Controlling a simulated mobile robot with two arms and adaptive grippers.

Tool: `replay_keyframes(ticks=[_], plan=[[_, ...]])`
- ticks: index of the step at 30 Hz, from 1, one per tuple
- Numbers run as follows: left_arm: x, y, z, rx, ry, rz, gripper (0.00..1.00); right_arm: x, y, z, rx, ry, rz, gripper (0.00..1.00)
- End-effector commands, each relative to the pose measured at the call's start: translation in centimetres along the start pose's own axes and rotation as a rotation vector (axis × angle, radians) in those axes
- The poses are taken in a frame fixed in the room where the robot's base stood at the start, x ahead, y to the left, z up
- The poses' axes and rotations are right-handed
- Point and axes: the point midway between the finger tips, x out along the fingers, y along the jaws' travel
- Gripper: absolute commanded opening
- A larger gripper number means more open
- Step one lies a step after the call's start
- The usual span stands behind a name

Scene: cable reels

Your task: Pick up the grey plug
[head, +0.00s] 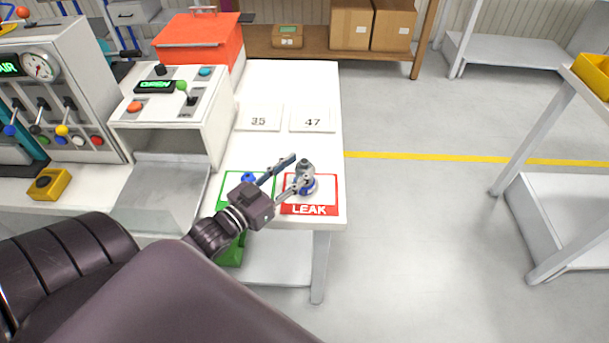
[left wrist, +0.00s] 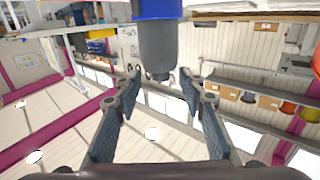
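The grey plug (head: 305,168) stands upright, with a blue band near its base, on the red-edged LEAK card (head: 311,210) at the table's near right corner. My left gripper (head: 293,173) is open, its fingers pointing at the plug from the left; one finger lies just behind its left side and the other in front. In the left wrist view the plug (left wrist: 160,48) appears inverted, blue part at the top, centred just beyond the open fingertips (left wrist: 160,78). Nothing is between the finger pads. I cannot tell whether a fingertip touches the plug. My right gripper is not in view.
A blue-topped piece (head: 248,177) is on the green-edged card (head: 230,180), partly hidden by my gripper. Cards marked 35 (head: 259,118) and 47 (head: 312,119) lie farther back. A control box reading OPEN (head: 170,110) stands left. Floor right of the table is clear.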

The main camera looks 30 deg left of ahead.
Motion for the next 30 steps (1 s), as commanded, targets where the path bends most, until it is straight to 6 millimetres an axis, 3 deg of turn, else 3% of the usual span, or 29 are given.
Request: replay_keyframes(ticks=[6, 15, 25, 30], plan=[[2.5, 0.0, -0.1, 0.000, 0.002, 0.001, 0.37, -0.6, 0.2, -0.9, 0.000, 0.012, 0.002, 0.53], [2.8, 0.0, 0.1, 0.000, -0.001, 0.001, 0.37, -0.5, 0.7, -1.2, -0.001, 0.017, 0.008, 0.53], [2.8, 0.0, 0.1, 0.000, -0.001, 0.001, 0.02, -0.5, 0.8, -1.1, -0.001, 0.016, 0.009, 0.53], [2.8, 0.0, 0.1, 0.000, -0.001, 0.001, 0.00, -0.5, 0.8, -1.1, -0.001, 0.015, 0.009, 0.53]])
